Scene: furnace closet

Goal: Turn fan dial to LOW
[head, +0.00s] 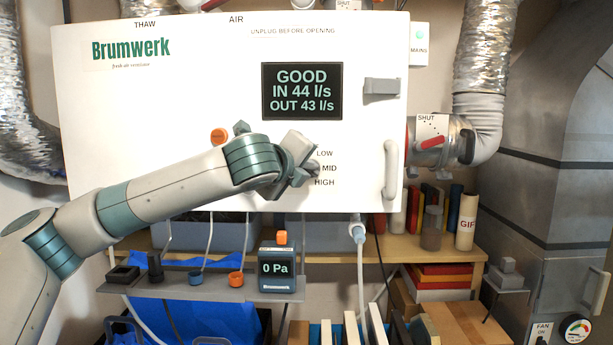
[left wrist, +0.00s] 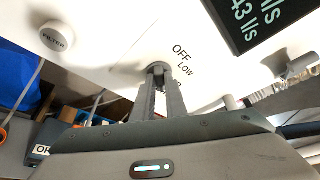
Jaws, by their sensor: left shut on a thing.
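The fan dial (left wrist: 158,67) is a small dark grey knob on the front of the white Brumwerk unit (head: 160,100). My left gripper (head: 312,170) is at the dial and hides it in the head view, where the labels LOW, MID and HIGH show just to its right. In the left wrist view the two fingers of my left gripper (left wrist: 161,78) are shut on the dial, with OFF and LOW printed beside it. Which label the dial points to is not clear. My right gripper is not in view.
A display (head: 301,91) reads GOOD, IN 44 l/s, OUT 43 l/s. A door handle (head: 391,170) and a latch (head: 381,86) are at the unit's right side. A shelf with a 0 Pa gauge (head: 275,269) is below.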

